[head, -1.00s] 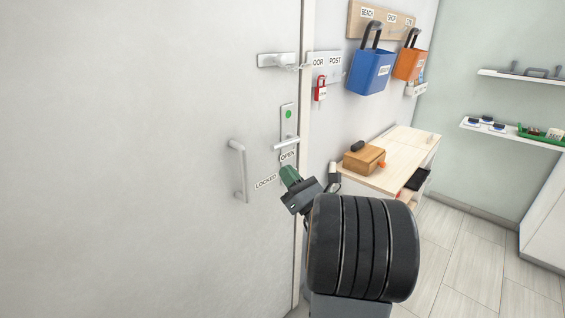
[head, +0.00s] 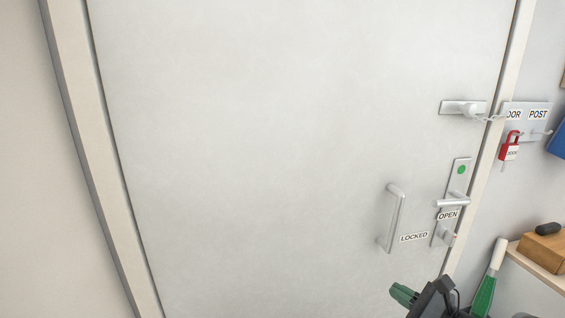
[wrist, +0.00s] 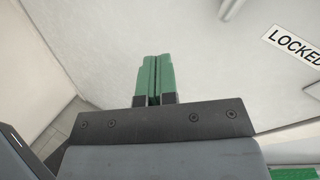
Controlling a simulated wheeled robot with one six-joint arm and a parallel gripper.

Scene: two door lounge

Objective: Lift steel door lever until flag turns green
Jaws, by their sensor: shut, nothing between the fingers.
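The steel door lever (head: 452,203) sits on an upright plate near the right edge of the white door (head: 290,140). It looks about level. The round flag (head: 461,170) above it is green. An OPEN label (head: 447,215) is just under the lever and a LOCKED label (head: 414,237) is lower left; the LOCKED label also shows in the wrist view (wrist: 296,45). My gripper (head: 401,294) is below the lever and apart from it, at the bottom of the head view. In the wrist view its green fingers (wrist: 154,78) are together with nothing between them.
A vertical pull handle (head: 393,218) is left of the lever. A chain bolt (head: 463,107) is above, running to a post plate (head: 527,115) with a red padlock (head: 510,150). A wooden box (head: 545,248) sits on a shelf at right. The door's left side is clear.

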